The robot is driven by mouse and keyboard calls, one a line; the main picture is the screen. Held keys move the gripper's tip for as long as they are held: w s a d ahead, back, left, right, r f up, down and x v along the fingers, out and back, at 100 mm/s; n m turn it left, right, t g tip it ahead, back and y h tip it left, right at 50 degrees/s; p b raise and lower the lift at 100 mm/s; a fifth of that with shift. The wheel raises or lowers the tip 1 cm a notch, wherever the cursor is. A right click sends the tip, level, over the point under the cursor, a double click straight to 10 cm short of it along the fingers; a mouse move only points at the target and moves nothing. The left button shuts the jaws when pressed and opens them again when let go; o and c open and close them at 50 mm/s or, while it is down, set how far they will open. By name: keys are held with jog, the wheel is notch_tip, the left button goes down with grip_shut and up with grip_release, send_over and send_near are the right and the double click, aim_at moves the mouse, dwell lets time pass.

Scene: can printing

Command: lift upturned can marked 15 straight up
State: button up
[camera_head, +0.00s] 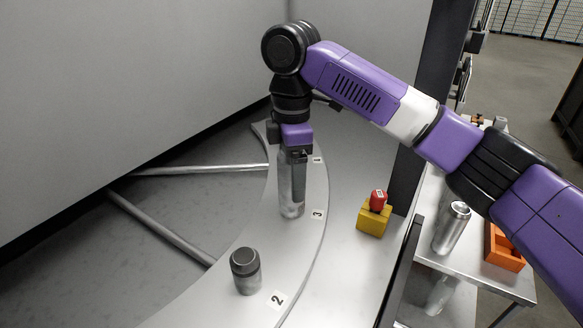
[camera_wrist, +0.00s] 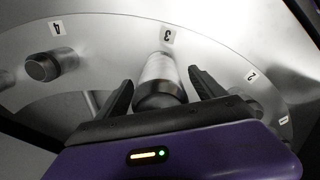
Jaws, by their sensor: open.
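A tall silver can (camera_head: 291,195) stands upright on the curved grey plate (camera_head: 245,238) beside the label 3. It also shows in the wrist view (camera_wrist: 160,72), between my two dark fingers. No mark 15 can be read on it in either view, and I cannot tell whether it is upturned. My gripper (camera_head: 297,153) points down over the can's upper part. Its jaws are open (camera_wrist: 160,78), with a finger on each side of the can and visible gaps. The can's upper end is partly hidden by my gripper in the head view.
A short dark-topped holder (camera_head: 245,271) stands near label 2; another (camera_wrist: 43,67) is near label 4. A yellow block (camera_head: 371,221) with a red top (camera_head: 378,200) sits right of the plate. Another silver can (camera_head: 451,228) and an orange tray (camera_head: 503,250) are on the right table.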

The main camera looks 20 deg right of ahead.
jog(key=shift+f, duration=0.65)
jog(key=c, duration=1.4)
notch_tip(320, 180, up, 20)
jog(key=shift+r+p, duration=0.1)
jog(key=shift+p, duration=0.45)
